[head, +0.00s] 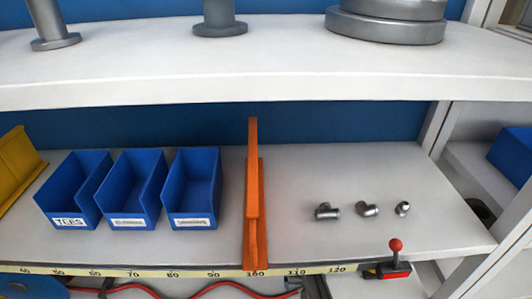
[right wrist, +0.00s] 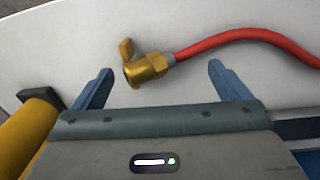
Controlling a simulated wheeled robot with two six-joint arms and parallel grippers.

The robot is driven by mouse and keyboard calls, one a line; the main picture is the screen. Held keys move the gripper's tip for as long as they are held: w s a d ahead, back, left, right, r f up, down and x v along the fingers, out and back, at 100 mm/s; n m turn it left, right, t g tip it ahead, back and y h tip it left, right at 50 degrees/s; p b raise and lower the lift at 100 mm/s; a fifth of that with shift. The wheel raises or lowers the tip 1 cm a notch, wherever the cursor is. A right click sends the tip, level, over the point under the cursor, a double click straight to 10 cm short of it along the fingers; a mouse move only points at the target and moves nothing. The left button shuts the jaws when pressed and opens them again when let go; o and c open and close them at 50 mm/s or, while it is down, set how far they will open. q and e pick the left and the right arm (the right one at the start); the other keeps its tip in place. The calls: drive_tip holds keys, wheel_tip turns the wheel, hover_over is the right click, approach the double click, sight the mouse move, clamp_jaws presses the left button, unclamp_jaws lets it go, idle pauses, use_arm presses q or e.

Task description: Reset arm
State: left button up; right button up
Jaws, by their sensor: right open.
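My right gripper (right wrist: 160,68) is open in the right wrist view, with its two blue fingers spread apart and nothing gripped. A brass valve (right wrist: 145,66) with a small lever lies beyond and between the fingers on a pale surface. A red hose (right wrist: 240,36) runs from the valve to the right. I cannot tell whether the fingers touch that surface. My left gripper is not in view.
In the head view, blue bins (head: 190,190) stand left of an orange upright divider (head: 252,195). Several metal fittings (head: 367,209) lie to its right. A red-knobbed lever (head: 395,258) is at the shelf's front edge. An upper shelf (head: 270,75) hangs above.

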drive_tip(key=s+d+r+t, duration=0.1)
drive_tip(key=s+d+r, duration=0.3)
drive_tip(key=s+d, duration=0.25)
drive_tip(key=s+d+r, duration=0.4)
drive_tip(key=s+d, duration=0.1)
drive_tip(key=s, duration=0.3)
drive_tip(key=s+d+r+n+t, duration=0.1)
drive_tip(key=s+d+r+t, duration=0.1)
drive_tip(key=s+r, duration=1.35)
wheel_tip(320, 180, down, 36)
drive_tip(key=w+d+g+b, duration=0.1)
drive_tip(key=d+b, duration=0.2)
drive_tip(key=b, duration=0.5)
use_arm(q)
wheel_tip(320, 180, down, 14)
drive_tip(key=b, duration=0.6)
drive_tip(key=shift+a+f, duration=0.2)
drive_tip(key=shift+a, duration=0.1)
use_arm(e)
drive_tip(key=s+f, duration=0.9)
drive_tip(key=f, duration=0.5)
drive_tip(key=s+d+f+g, duration=0.1)
drive_tip(key=s+f, duration=0.9)
drive_tip(key=f, duration=0.4)
drive_tip(key=shift+d, duration=0.15)
drive_tip(key=shift+s, duration=0.1)
